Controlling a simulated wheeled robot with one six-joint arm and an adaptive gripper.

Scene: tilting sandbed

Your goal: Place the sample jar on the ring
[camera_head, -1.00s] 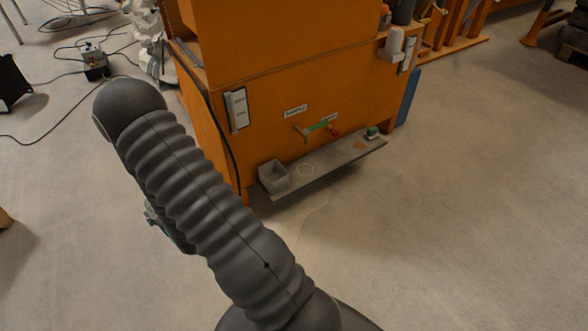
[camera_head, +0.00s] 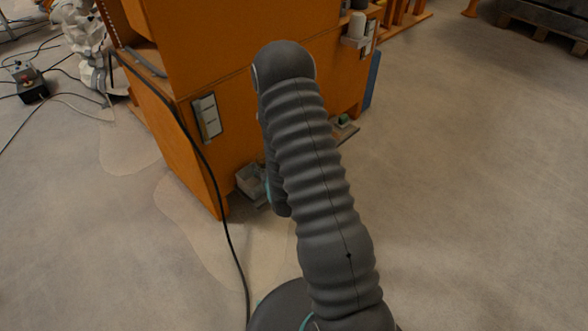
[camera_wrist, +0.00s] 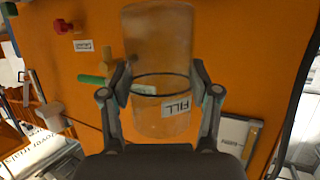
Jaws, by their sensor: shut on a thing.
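The sample jar (camera_wrist: 158,50) is a clear, see-through cylinder with a dark band around it and a white "FILL" label. In the wrist view it stands between the two fingers of my gripper (camera_wrist: 160,88), which is shut on it. An orange panel fills the view behind it. The ring does not show in either view now; my arm covers the middle of the ledge (camera_head: 346,131) in the head view. My gripper and the jar cannot be made out in the head view.
The orange sandbed cabinet (camera_head: 225,110) stands ahead. A grey open box (camera_head: 250,181) sits at the ledge's left end, and a small green item (camera_head: 342,119) at its right. A black cable (camera_head: 215,190) runs down to the floor at left. The right floor is clear.

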